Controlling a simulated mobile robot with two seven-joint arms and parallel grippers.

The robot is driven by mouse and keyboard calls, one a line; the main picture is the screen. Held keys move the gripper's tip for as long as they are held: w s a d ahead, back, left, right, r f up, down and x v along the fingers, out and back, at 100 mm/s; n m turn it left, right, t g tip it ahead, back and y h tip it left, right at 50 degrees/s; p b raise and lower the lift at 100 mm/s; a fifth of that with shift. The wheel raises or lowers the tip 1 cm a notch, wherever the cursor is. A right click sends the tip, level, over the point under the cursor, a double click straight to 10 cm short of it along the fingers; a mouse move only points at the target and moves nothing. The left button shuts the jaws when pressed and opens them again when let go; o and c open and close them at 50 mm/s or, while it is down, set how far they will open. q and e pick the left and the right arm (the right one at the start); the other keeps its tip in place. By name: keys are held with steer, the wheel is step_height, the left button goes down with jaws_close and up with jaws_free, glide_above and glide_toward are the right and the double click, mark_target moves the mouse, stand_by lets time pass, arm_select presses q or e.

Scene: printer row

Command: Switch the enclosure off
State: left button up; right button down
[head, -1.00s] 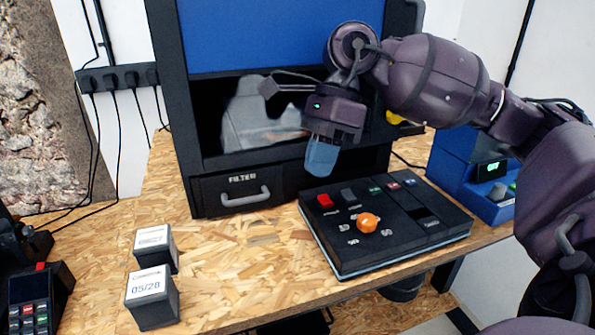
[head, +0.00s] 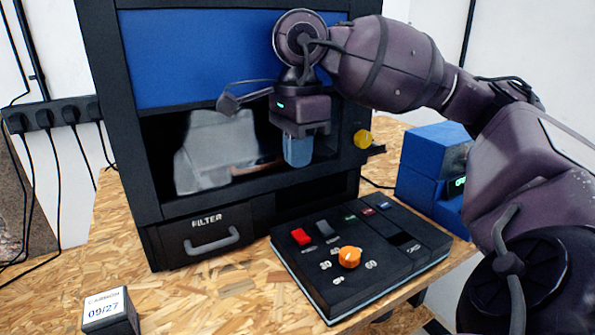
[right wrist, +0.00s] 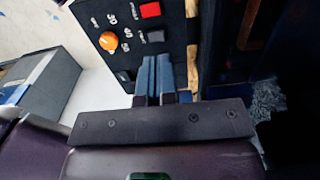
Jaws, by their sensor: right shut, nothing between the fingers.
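The enclosure (head: 120,120) is a tall black box with a blue upper panel and a dark front window, at the left and middle of the head view. The black control panel (head: 395,270) lies on the bench in front of it. It has a red switch (head: 301,236), a grey switch (head: 325,230) and an orange knob (head: 349,257). My right gripper (head: 298,152) is shut and empty, its blue fingers pointing down above and behind the panel. In the right wrist view the shut fingers (right wrist: 154,75) point toward the panel's switches. My left gripper is not in view.
A filter drawer (head: 208,235) with a grey handle sits low on the enclosure. A yellow knob (head: 362,139) is at its right side. A blue device (head: 432,165) stands behind the panel at right. A small labelled box (head: 110,312) is at front left. Bare bench lies between.

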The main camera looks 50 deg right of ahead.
mark_target(300, 233)
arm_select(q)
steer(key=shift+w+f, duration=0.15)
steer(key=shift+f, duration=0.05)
arm_select(e)
step_height(300, 233, down, 13)
steer(key=shift+r, duration=0.2)
steer(key=shift+f+g+b, duration=0.4)
steer(key=shift+f+b, duration=0.05)
steer(key=shift+b, duration=0.2)
steer(key=shift+s+r, duration=0.15)
steer(key=shift+r, duration=0.05)
steer(key=shift+s+a+r+p, duration=0.15)
steer(key=shift+s+p, duration=0.1)
steer(key=shift+p, duration=0.15)
steer(key=shift+s+r, duration=0.15)
steer(key=shift+s, duration=0.15)
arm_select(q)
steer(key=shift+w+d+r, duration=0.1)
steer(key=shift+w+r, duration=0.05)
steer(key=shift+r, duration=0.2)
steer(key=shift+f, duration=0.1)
